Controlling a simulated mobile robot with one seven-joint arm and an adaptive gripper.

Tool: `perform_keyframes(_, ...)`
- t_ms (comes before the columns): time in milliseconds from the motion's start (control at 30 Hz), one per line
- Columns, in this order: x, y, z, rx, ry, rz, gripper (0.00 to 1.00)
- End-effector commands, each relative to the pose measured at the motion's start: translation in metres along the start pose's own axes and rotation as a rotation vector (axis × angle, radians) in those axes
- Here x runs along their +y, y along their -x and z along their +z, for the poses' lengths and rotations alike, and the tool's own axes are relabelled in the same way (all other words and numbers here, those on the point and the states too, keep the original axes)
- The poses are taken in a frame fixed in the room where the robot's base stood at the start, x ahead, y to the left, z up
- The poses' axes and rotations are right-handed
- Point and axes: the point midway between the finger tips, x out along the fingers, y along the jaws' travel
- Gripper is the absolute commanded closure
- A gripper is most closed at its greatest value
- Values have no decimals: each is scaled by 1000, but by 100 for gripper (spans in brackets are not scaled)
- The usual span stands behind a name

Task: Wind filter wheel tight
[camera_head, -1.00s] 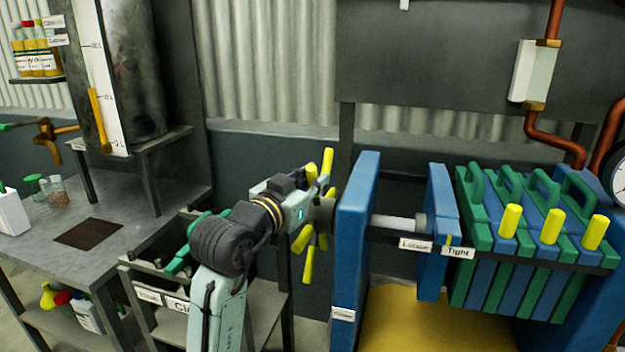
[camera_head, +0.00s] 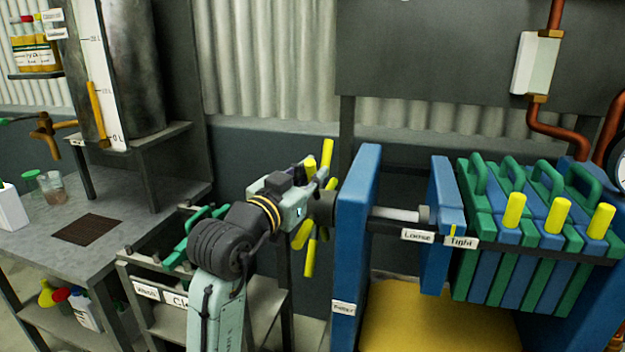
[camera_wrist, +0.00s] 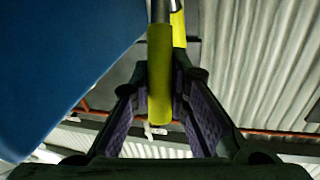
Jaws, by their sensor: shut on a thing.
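The filter wheel (camera_head: 322,208) is a dark hub with several yellow spoke handles, left of the blue end frame (camera_head: 357,215). My gripper (camera_head: 310,186) is at the wheel's upper left side. In the wrist view, a yellow handle (camera_wrist: 160,75) lies between the two fingers of my gripper (camera_wrist: 161,95), which are shut on it. A grey screw shaft (camera_head: 398,214) runs from the frame to the blue press plate (camera_head: 445,210). The plate's yellow pointer (camera_head: 453,230) stands beside the left edge of the "Tight" label (camera_head: 461,242), right of the "Loose" label (camera_head: 417,236).
Green and blue filter plates (camera_head: 530,240) with yellow handles stand right of the press plate. A yellow tray (camera_head: 435,320) lies below. A workbench (camera_head: 130,215) and a low rack with a green-handled item (camera_head: 190,240) stand to the left.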

Motion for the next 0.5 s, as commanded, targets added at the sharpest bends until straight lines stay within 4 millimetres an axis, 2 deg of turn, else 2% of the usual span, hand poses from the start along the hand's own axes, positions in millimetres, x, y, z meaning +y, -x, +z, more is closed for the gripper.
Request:
perform_keyframes(33, 3, 3, 10, 27, -3, -1, 100)
perform_keyframes(500, 13, 33, 33, 331, -79, -32, 100)
